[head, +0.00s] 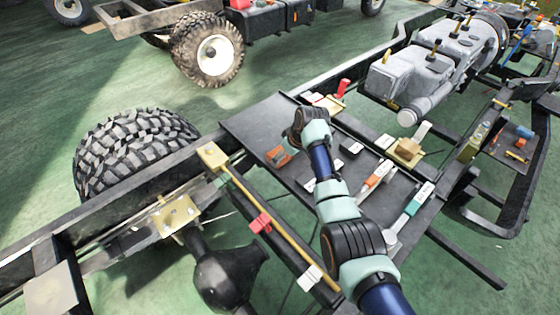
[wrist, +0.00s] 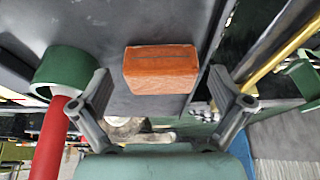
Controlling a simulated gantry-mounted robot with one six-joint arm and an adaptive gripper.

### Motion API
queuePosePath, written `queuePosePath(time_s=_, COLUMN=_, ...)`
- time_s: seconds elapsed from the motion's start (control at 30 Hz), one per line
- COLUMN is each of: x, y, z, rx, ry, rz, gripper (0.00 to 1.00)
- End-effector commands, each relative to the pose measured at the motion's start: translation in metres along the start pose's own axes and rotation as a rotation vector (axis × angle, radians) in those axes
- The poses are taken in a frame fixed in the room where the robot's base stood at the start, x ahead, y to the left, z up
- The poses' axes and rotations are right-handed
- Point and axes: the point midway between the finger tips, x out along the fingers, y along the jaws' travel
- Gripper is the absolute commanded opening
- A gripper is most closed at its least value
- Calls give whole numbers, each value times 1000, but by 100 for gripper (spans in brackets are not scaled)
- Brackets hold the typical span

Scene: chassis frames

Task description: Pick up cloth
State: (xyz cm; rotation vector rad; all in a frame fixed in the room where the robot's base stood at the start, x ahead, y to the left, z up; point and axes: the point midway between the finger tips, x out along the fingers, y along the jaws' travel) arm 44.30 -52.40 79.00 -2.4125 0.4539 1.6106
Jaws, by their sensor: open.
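An orange folded block-like thing, which looks like the cloth (wrist: 160,68), lies flat on a dark tray near the tray's edge. In the head view the cloth (head: 279,156) shows just left of my wrist. My gripper (wrist: 160,84) is open, with one finger to each side of the cloth in the wrist view. The fingers look apart from it, and nothing is between them in their grip. In the head view my arm hides the fingers.
In the wrist view a green ring-shaped thing (wrist: 62,70) and a red bar (wrist: 50,140) are close to the left finger. A yellow rail (wrist: 283,55) runs at right.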

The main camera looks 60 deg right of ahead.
Motion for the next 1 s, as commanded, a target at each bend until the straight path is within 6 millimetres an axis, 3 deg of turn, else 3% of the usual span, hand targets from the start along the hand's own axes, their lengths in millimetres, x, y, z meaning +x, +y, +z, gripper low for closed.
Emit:
queuePosePath(time_s=0.03, x=13, y=0, z=3, rx=0, ry=-2, rz=-1, gripper=100)
queuePosePath(time_s=0.1, x=17, y=0, z=2, rx=0, ry=-1, rz=0, gripper=100)
queuePosePath(time_s=0.33, x=16, y=0, z=0, rx=0, ry=-1, rz=0, gripper=100)
queuePosePath(time_s=0.6, x=16, y=0, z=1, rx=0, ry=-1, rz=0, gripper=55)
queuePosePath(time_s=0.67, x=16, y=0, z=1, rx=0, ry=-1, rz=0, gripper=48)
queuePosePath(time_s=0.87, x=12, y=0, z=-1, rx=0, ry=0, rz=1, gripper=48)
queuePosePath(time_s=1.0, x=-10, y=0, z=-11, rx=0, ry=2, rz=2, gripper=48)
